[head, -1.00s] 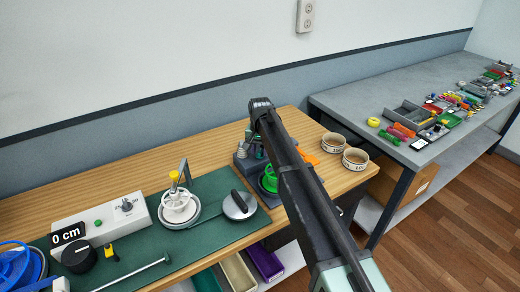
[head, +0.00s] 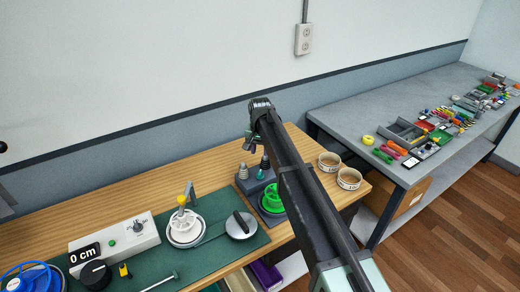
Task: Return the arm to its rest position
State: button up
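My arm reaches up from the lower right of the head view, over the wooden workbench (head: 65,218). Its far end is bent downward above the back of the bench. My gripper (head: 250,143) shows only as a small dark part below that end. Its fingers are too small and partly hidden, so I cannot tell whether they are open or shut. No held object is visible at it. Below it stands a grey holder (head: 254,184) with upright tool bits, beside a green round part (head: 272,197).
A green mat (head: 212,250) holds a control box (head: 113,241), a white round fixture (head: 186,229) and a grey disc (head: 241,226). Two bowls (head: 329,162) (head: 349,179) stand right of my arm. A grey table (head: 370,105) with small parts lies beyond. The wall behind is mostly clear.

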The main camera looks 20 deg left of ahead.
jog(key=s+d, duration=0.2)
jog(key=d, duration=0.1)
jog(key=s+d+n, duration=0.1)
jog(key=s+d, duration=0.2)
jog(key=s+d+n, duration=0.1)
jog(key=s+d, duration=0.2)
jog(key=shift+f, duration=0.15)
jog(key=s+d+m, duration=0.1)
jog(key=s+d, duration=0.5)
jog(key=d, duration=0.6)
jog(key=s+d+m, duration=0.1)
jog(key=s+d, duration=0.6)
jog(key=d, duration=0.4)
jog(key=s+d+m, duration=0.1)
jog(key=s+d, duration=0.5)
jog(key=d, duration=0.6)
jog(key=shift+s+d, duration=0.15)
jog(key=shift+d, duration=0.2)
jog(key=shift+f, duration=0.1)
